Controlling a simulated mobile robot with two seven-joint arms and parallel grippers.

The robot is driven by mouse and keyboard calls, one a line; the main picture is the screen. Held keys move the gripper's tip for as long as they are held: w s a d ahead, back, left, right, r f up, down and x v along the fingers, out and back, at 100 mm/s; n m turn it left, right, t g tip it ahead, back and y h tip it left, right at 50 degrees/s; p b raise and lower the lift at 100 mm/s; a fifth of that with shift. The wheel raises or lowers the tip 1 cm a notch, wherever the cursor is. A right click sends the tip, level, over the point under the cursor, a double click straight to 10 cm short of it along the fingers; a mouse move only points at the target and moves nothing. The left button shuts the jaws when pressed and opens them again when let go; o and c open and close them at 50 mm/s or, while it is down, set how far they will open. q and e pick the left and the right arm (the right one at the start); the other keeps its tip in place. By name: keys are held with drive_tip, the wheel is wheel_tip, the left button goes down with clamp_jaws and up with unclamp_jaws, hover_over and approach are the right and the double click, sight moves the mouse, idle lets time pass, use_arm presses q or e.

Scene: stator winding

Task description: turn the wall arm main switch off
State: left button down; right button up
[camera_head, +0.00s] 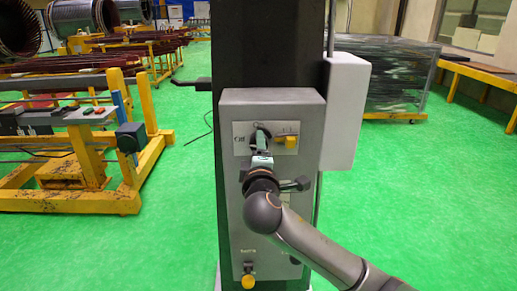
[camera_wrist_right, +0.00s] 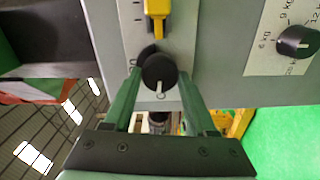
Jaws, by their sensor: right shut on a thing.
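A grey control panel (camera_head: 300,205) is fixed to a dark column. My right gripper (camera_head: 261,137) reaches its upper label plate from the lower right. In the right wrist view, the green fingers (camera_wrist_right: 159,92) stand on both sides of a round black rotary switch (camera_wrist_right: 159,70) and are shut on it. The switch's white pointer line points down in that view. In the head view, the gripper hides most of this switch. A yellow switch (camera_head: 290,141) sits just right of it, also seen in the right wrist view (camera_wrist_right: 157,8). My left gripper is out of view.
A black dial with kg marks (camera_wrist_right: 298,41) is at the right in the wrist view. A yellow knob (camera_head: 248,282) is low on the panel. A pale box (camera_head: 346,110) is to the panel's right. A yellow frame (camera_head: 65,200) stands left; green floor between is mostly clear.

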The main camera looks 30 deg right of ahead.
drive_tip(key=shift+n, duration=0.7)
drive_tip(key=o, duration=1.4)
drive_tip(key=shift+c, duration=0.2)
drive_tip(key=shift+s, duration=0.1)
drive_tip(key=b+v, duration=0.1)
drive_tip(key=v, duration=1.1)
drive_tip(key=shift+s+b, duration=0.2)
drive_tip(key=shift+b, duration=0.2)
